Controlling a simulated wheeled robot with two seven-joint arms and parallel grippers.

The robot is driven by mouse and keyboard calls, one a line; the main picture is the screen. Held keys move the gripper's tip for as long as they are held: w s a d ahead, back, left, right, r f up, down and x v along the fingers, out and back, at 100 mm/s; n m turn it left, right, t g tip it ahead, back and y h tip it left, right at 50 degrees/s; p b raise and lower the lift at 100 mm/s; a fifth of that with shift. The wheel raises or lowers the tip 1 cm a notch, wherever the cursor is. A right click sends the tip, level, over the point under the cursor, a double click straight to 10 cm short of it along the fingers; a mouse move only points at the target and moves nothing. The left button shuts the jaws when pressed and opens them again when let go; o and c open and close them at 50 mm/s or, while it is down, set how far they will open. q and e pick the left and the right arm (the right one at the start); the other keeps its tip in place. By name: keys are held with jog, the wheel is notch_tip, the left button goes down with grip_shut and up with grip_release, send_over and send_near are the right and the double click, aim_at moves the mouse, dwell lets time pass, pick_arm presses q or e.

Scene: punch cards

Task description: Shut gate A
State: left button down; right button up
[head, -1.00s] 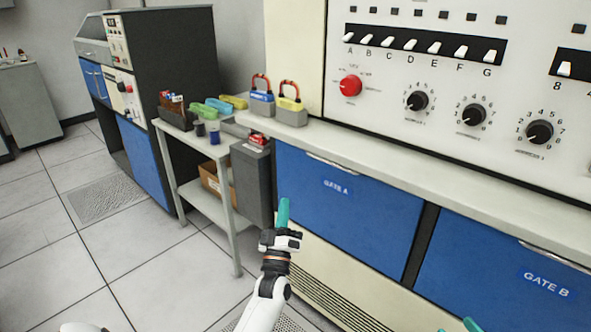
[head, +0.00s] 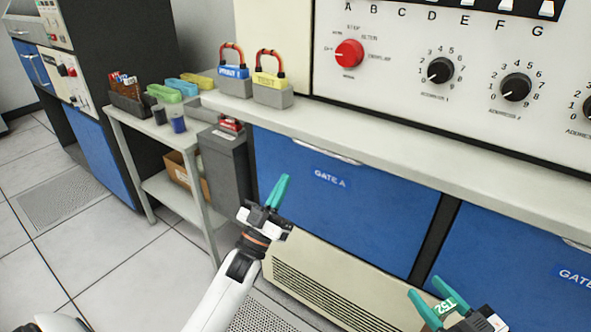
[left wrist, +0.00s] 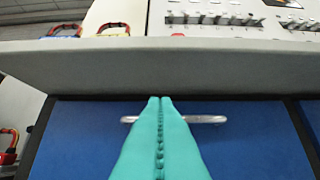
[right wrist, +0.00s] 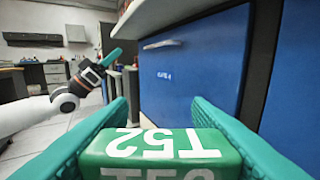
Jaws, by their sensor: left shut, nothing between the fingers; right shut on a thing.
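Gate A (head: 365,215) is a blue panel labelled GATE A under the counter, with a metal bar handle (head: 327,152) along its top edge. It looks about flush with the front; I cannot tell if a small gap remains. My left gripper (head: 284,178) is shut and empty in front of the gate's left part. In the left wrist view its fingertips (left wrist: 160,98) overlap the handle (left wrist: 207,119); contact cannot be told. My right gripper (head: 424,286) is shut on a green block (right wrist: 160,150) marked T52, low in front of the gate's lower right.
The counter (head: 400,165) overhangs the gate. Gate B (head: 520,240) is to the right, past a dark post. Two padlocks on grey blocks (head: 272,95) stand on the counter's left end. A grey bin (head: 225,170) and a side table (head: 140,125) stand left. The floor is clear.

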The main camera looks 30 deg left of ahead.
pick_arm(q)
jog(key=w, duration=0.3)
jog(key=w+r, duration=0.1)
jog(key=w, duration=0.1)
jog(key=shift+w+d, duration=0.2)
jog(key=shift+g, duration=0.9)
jog(key=p+x, duration=0.1)
jog(key=x, duration=0.1)
jog(key=p+x, duration=0.2)
jog(key=shift+w+a, duration=0.1)
jog(key=shift+w, duration=0.35)
